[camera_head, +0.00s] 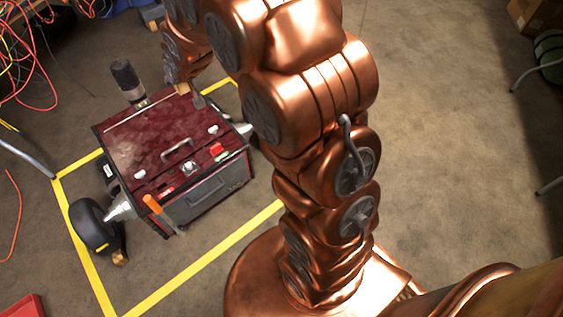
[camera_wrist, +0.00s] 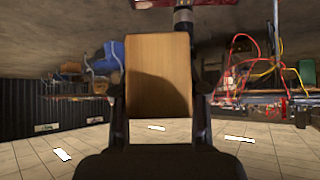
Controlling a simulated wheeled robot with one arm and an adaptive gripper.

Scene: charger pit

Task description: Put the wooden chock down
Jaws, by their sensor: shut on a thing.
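The wooden chock (camera_wrist: 160,65) is a light brown block with a dark shadow across it. It fills the middle of the wrist view, between the two dark fingers of my gripper (camera_wrist: 161,95), which is shut on it. In the head view a small tan patch of the chock (camera_head: 183,88) shows at the end of my copper arm, over the far right part of the dark red machine. Most of the gripper is hidden there by the arm. I cannot tell how far the chock is from the machine's top.
The dark red machine (camera_head: 160,145) has black wheels (camera_head: 93,226) and stands inside a yellow floor outline (camera_head: 205,255). A small wooden piece (camera_head: 120,257) lies by the near left wheel. Tangled cables (camera_head: 30,50) are at the far left.

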